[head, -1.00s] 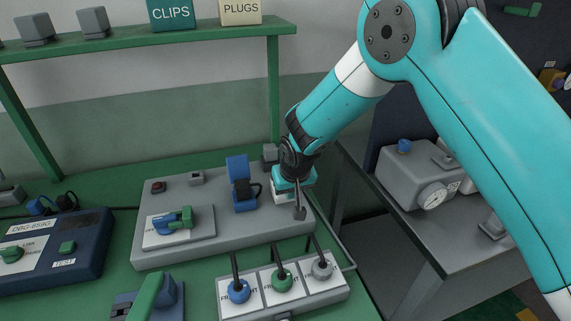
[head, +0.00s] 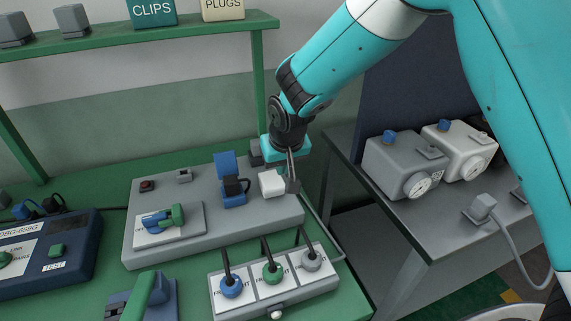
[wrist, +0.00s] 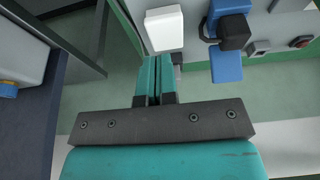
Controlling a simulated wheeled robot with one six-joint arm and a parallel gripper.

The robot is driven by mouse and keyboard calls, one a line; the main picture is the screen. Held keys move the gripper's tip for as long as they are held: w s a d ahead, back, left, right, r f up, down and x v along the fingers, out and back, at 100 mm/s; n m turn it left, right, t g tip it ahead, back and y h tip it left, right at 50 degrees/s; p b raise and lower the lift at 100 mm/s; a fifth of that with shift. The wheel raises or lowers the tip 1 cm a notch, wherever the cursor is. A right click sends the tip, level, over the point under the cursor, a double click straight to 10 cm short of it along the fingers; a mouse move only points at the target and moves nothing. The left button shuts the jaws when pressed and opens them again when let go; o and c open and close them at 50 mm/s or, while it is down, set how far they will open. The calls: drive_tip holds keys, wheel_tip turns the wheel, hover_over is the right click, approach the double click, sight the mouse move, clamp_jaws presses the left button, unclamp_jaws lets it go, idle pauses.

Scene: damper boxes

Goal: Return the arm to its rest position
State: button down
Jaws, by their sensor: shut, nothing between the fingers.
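My gripper (head: 291,172) hangs over the right end of the grey fixture plate (head: 240,222), just right of a white block (head: 271,183). In the wrist view my gripper (wrist: 155,62) has its two teal fingers together with nothing between them. The white block (wrist: 164,28) is just beyond the fingertips there, apart from them as far as I can tell. My teal arm reaches in from the upper right of the head view.
A blue clamp (head: 231,180) stands left of the white block. A panel with blue, green and grey knobs (head: 272,273) lies in front. A shelf (head: 150,38) runs behind. A side bench (head: 440,215) at right carries two grey boxes with gauges (head: 405,165).

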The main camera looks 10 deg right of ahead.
drive_tip(key=s+d+r+n+g+y, duration=0.1)
drive_tip(key=s+r, duration=0.4)
drive_tip(key=s, duration=0.5)
drive_tip(key=s+d+r+n+g+y, duration=0.1)
drive_tip(key=s+d+r+n, duration=0.1)
drive_tip(key=s+r, duration=0.3)
drive_tip(key=s+d+r+n+g+y, duration=0.1)
drive_tip(key=s+d+r, duration=0.3)
drive_tip(key=s, duration=1)
drive_tip(key=shift+s+r+n+g+y, duration=0.3)
drive_tip(key=shift+r+n+g, duration=0.15)
drive_tip(key=shift+n, duration=0.15)
